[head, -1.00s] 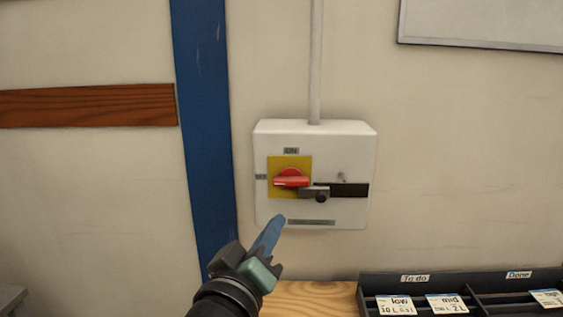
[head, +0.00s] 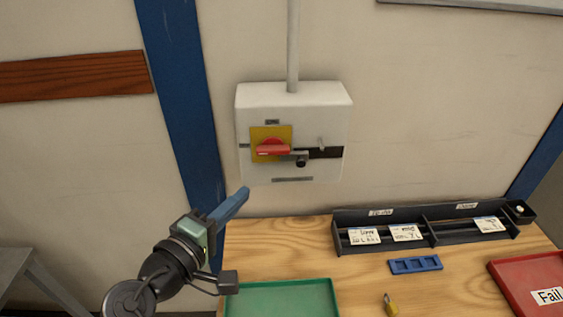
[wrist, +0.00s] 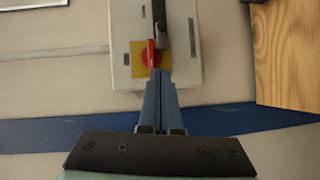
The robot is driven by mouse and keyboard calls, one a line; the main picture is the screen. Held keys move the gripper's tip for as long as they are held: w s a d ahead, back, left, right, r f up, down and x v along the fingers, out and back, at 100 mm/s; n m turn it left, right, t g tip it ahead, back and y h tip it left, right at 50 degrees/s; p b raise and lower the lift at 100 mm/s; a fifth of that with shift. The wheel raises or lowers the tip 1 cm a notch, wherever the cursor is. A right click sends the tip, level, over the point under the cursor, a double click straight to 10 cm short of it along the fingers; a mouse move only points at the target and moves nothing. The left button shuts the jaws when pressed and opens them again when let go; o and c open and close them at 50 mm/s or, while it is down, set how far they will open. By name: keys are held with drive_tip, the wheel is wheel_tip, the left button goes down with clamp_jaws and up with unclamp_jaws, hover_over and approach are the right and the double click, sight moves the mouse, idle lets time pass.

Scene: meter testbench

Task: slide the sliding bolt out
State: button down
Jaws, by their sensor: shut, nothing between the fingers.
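A white switch box (head: 255,176) hangs on the wall in the head view. It carries a red rotary handle (head: 272,150) on a yellow plate, with the handle lying level. The sliding bolt, a grey bar with a dark round knob (head: 301,161), sits just right of the red handle, its left end close to the handle, with a dark slot to its right. In the wrist view the box (wrist: 186,78), the red handle (wrist: 151,55) and the bolt (wrist: 160,28) show beyond the fingertips. My gripper (head: 243,193) is shut and empty, below and left of the bolt, apart from it.
A wooden bench (head: 285,255) stands below the box. It holds a green tray (head: 283,284), a dark card rack (head: 430,236), a blue holder (head: 415,264), a small yellow item (head: 391,305) and a red Fail tray (head: 515,270). A conduit (head: 293,45) runs above the box.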

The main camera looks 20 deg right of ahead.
drive_tip(key=p, duration=0.5)
approach(297, 158)
drive_tip(key=w+d, duration=0.2)
drive_tip(key=w, duration=0.1)
drive_tip(key=shift+w+d, duration=0.1)
drive_tip(key=shift+d+f, duration=0.25)
drive_tip(key=shift+d, duration=0.35)
